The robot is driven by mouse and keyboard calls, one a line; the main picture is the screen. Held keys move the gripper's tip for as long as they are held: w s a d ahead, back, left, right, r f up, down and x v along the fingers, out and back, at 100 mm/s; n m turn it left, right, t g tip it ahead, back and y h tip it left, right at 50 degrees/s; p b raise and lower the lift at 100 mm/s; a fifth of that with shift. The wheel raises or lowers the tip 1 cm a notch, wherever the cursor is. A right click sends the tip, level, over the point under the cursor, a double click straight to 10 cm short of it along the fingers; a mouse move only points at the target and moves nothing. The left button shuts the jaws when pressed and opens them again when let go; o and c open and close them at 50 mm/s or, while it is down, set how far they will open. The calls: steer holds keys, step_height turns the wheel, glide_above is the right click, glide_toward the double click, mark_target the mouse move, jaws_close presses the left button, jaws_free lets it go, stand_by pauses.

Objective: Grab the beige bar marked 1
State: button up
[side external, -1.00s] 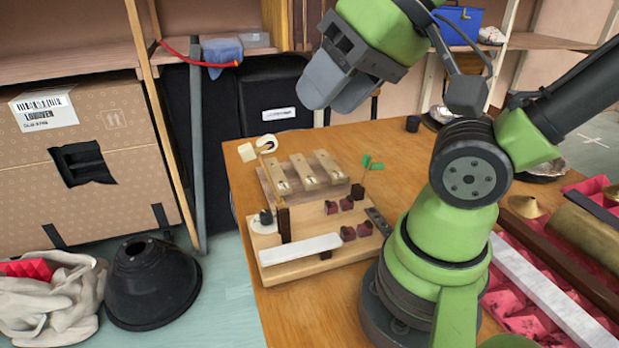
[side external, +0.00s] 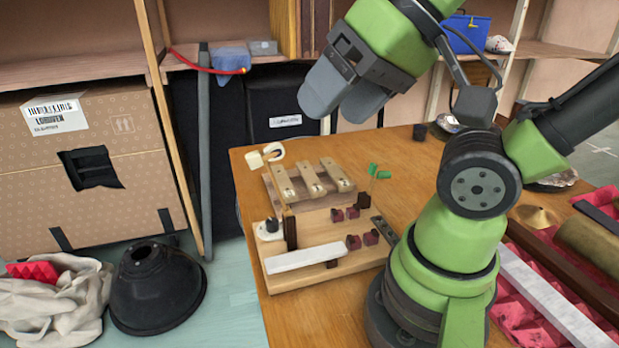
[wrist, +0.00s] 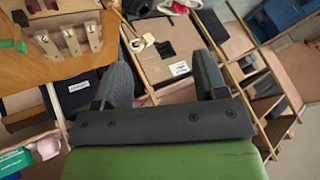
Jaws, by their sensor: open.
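Three beige bars lie side by side on a wooden rack: the left bar (side external: 284,184), the middle bar (side external: 312,180) and the right bar (side external: 337,175). The bars also show at the upper left of the wrist view, the middle one there (wrist: 71,41). My gripper (side external: 338,104) is open and empty, raised above and behind the rack in the side view. It points away from the bars in the wrist view (wrist: 163,70).
A wooden stand with a white bar (side external: 305,257) and dark red blocks (side external: 353,242) is in front of the rack. Green pieces (side external: 378,172) stand right of it. A red foam tray (side external: 520,290) lies at right.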

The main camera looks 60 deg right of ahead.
steer(key=m+g+h, duration=0.4)
steer(key=m+h, duration=0.1)
glide_above(308, 173)
steer(key=s+a, duration=0.2)
steer(key=f, duration=2.2)
steer(key=shift+s+f, duration=0.2)
steer(key=shift+f, duration=0.15)
steer(key=shift+x, duration=3.25)
steer(key=shift+w+r, duration=0.1)
steer(key=c, duration=1.1)
